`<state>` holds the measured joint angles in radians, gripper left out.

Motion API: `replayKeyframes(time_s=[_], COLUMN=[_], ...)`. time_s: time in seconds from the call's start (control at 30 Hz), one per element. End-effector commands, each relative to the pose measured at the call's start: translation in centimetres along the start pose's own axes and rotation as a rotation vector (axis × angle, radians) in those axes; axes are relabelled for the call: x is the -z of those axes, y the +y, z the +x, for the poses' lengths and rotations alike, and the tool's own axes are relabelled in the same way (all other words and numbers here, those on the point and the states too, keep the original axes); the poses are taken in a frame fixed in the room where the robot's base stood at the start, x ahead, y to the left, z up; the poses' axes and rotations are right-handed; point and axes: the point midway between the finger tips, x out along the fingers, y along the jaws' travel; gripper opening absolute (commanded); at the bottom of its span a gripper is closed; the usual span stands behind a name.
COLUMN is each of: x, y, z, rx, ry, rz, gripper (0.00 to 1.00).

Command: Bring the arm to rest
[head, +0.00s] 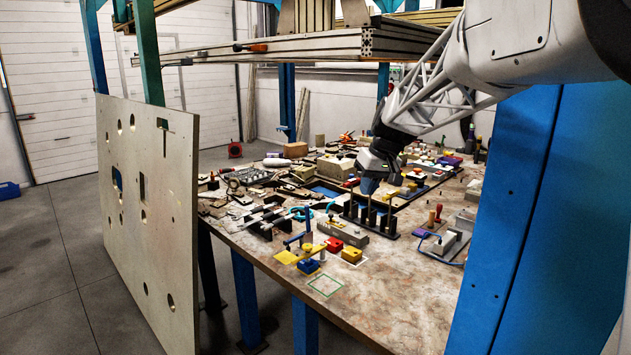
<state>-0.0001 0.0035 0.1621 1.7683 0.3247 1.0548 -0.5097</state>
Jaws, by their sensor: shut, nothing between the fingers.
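My arm reaches in from the upper right of the head view, over a crowded workbench (390,318). My gripper (369,184) hangs at its end, pointing down above the middle of the bench. Its fingers look dark and blue and are small in the picture. It is shut and holds nothing. I cannot tell how far its tips are above the things below.
A dark rack with upright pegs (371,216) stands just in front of my gripper. A metal beam (300,46) spans above. A blue panel (530,210) stands right, a pale board (150,220) left. The front bench corner is clear.

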Motion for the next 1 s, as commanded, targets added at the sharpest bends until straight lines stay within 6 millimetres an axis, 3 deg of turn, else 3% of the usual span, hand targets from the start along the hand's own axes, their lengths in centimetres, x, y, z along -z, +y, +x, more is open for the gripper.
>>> replayKeyframes(time_s=[0.47,1.0], x=[-13.1,-28.4], y=[-3.7,-7.2], z=[-2.9,-2.8], rx=[-0.091,-0.192], ry=[-0.013,-0.012], rz=[0.11,0.231], gripper=[0.0,0.0])
